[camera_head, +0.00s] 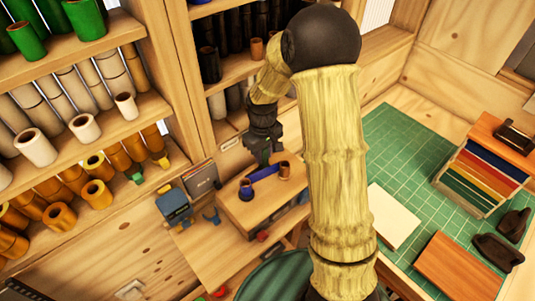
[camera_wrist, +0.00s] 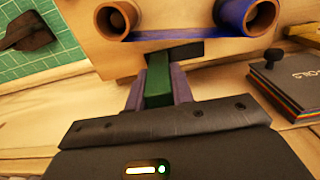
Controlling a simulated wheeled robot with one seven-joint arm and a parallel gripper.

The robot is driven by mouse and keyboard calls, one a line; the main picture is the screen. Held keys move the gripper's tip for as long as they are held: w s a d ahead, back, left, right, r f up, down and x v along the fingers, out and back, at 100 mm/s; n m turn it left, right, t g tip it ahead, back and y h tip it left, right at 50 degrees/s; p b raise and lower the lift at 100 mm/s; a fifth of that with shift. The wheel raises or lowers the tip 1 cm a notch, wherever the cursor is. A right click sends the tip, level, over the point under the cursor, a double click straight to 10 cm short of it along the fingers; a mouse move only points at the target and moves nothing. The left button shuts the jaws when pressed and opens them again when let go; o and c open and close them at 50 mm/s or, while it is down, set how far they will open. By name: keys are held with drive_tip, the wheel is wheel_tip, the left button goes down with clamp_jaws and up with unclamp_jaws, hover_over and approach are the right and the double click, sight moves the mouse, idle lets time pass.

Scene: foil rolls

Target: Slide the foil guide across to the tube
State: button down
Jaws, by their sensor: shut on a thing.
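My gripper (camera_wrist: 158,82) is shut on a small green block, which seems to be the foil guide (camera_wrist: 158,75), at the wooden box's front (camera_wrist: 85,45). The block meets a dark slot in that front, with more open slot to its right. Above the slot are two round tube ends: a brown tube (camera_wrist: 128,14) at the left and a blue-wrapped tube (camera_wrist: 240,24) at the right. A blue foil strip (camera_wrist: 185,36) runs between them. In the head view my gripper (camera_head: 264,158) is behind the box (camera_head: 262,214); the block is hard to make out there.
A black booklet (camera_wrist: 292,85) with a knob lies right of my gripper in the wrist view. In the head view a blue-grey device (camera_head: 173,205) stands left of the box. Shelves of rolls (camera_head: 35,148) rise at the left. A green cutting mat (camera_head: 400,140) lies at the right.

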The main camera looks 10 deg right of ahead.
drive_tip(key=shift+w+d+r, duration=0.15)
drive_tip(key=c, duration=1.2)
unclamp_jaws()
drive_tip(key=shift+d, duration=0.1)
wheel_tip(320, 180, up, 17)
drive_tip(key=b, duration=0.4)
drive_tip(key=shift+r, duration=0.15)
drive_tip(key=s+d+f+m+t+b, duration=0.2)
drive_tip(key=s+f+m+b, duration=0.2)
drive_tip(key=s+f, duration=1.2)
drive_tip(key=shift+s+d+f+m+t, duration=0.15)
drive_tip(key=shift+d+f+m+t, duration=0.2)
drive_tip(key=shift+m, duration=0.35)
